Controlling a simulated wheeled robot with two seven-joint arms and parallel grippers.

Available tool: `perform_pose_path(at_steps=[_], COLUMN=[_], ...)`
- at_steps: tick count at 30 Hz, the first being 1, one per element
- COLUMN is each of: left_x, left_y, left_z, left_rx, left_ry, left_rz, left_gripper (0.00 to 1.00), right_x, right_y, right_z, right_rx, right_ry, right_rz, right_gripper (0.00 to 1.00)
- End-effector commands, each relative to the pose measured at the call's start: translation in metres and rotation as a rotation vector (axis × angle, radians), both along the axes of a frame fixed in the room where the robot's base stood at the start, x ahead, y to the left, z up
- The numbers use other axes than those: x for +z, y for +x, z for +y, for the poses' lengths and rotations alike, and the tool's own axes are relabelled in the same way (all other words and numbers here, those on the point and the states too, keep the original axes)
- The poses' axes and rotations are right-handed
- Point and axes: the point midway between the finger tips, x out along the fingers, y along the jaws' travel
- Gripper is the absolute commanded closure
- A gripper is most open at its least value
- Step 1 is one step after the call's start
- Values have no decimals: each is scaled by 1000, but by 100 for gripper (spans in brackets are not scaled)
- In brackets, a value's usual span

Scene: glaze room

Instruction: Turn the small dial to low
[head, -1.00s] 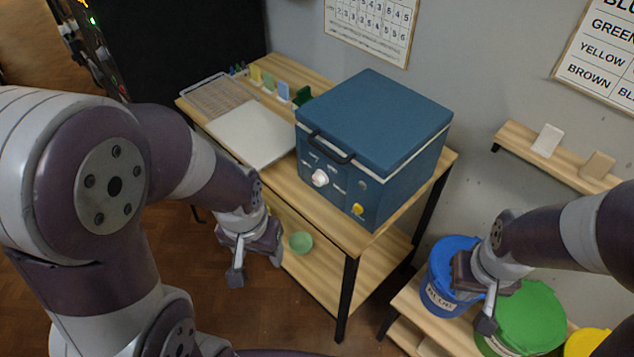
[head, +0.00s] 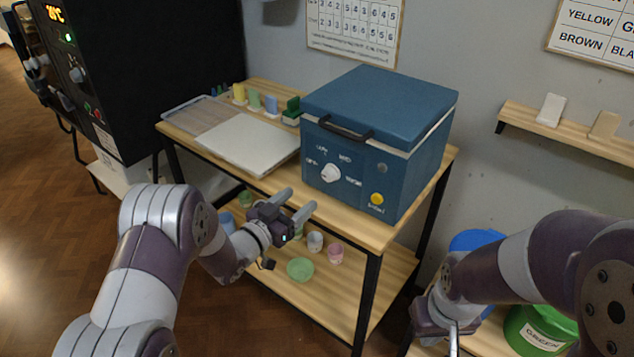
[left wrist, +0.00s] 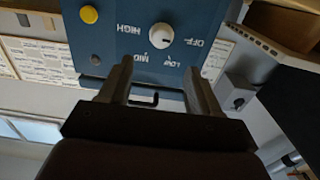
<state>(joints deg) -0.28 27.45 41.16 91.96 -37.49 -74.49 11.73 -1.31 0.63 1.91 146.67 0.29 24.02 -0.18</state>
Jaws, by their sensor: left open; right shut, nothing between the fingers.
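The small white dial (head: 330,173) is on the front of the blue kiln (head: 377,110), ringed by OFF, LOW, MID and HIGH labels. It also shows in the left wrist view (left wrist: 161,36), which sees the panel upside down. I cannot tell which label its pointer faces. My left gripper (head: 296,204) is open and empty, in front of and below-left of the dial, apart from it. In the left wrist view its fingers (left wrist: 158,78) point toward the panel, with the dial beyond the gap. My right gripper (head: 452,338) is shut and empty, low at right by the buckets.
A yellow button (head: 377,198) sits at the panel's lower right and a dark handle (head: 345,129) above the dial. The wooden table (head: 375,232) juts out under the kiln; its lower shelf holds small bowls and cups. A black kiln (head: 150,60) stands at left.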

Motion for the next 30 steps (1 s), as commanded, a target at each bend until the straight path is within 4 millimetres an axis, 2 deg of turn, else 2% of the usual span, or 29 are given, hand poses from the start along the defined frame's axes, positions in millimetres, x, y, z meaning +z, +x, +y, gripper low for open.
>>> perform_pose_path(at_steps=[6, 12, 17, 24, 26, 27, 29, 30], left_x=[1, 0, 0, 0, 0, 0, 0, 0], left_y=[46, 77, 85, 86, 86, 86, 86, 86], left_z=[-35, -56, -62, -62, -62, -62, -62, -62], left_rx=[-2, 1, 3, 3, 3, 3, 3, 3], left_ry=[1, 2, 1, 1, 2, 2, 2, 2], left_rz=[-2, 0, 2, 2, 1, 1, 1, 1], left_gripper=[37, 37, 37, 37, 53, 66, 86, 92], right_x=[7, 9, 10, 10, 10, 10, 10, 10], right_y=[0, 0, 0, 0, 0, 0, 0, 0], right_z=[0, 0, 0, 0, 0, 0, 0, 0], right_rx=[0, 0, 0, 0, 0, 0, 0, 0], right_ry=[0, 0, 0, 0, 0, 0, 0, 0], right_rz=[0, 0, 0, 0, 0, 0, 0, 0], right_gripper=[100, 100, 100, 100, 100, 100, 100, 100])
